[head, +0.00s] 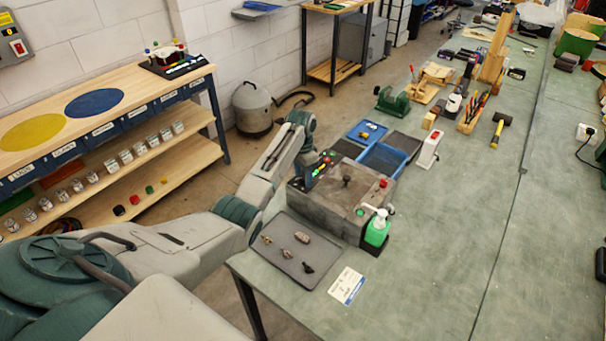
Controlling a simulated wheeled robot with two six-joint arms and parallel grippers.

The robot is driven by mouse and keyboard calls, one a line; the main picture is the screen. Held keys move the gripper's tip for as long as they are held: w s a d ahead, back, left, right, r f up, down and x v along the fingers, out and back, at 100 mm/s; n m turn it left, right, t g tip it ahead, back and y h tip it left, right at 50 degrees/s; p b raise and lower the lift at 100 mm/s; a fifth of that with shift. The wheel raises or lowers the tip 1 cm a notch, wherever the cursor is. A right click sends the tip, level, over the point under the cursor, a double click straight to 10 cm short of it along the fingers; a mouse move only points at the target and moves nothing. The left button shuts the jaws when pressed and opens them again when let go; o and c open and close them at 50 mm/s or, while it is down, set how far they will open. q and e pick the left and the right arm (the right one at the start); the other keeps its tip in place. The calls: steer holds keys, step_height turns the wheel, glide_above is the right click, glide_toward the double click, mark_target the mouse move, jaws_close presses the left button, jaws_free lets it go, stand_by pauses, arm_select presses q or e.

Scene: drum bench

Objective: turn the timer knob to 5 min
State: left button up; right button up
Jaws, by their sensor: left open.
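The grey drum-bench machine (340,208) stands on the green bench with a dark knob-like fitting (347,181) on its top. A small panel with green and red controls (324,162) is at its back left. I cannot make out the timer knob or its scale; it may be hidden by my arm or too small. My left arm reaches in from the left, and its open left gripper (307,182) points down by the machine's left side, close to the panel. I cannot tell whether it touches anything. My right gripper is not in view.
A grey tray (285,272) with several small parts and a white card (346,286) lie in front of the machine. A green bottle (377,229) stands at its front right corner. Blue trays (382,159) lie behind.

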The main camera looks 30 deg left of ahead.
mark_target(302, 176)
arm_select(q)
step_height(302, 176, up, 11)
steer(key=b, duration=0.3)
steer(key=shift+a+b, duration=0.3)
steer(key=shift+b, duration=0.05)
steer(key=shift+w+f, duration=0.1)
steer(key=shift+f, duration=0.05)
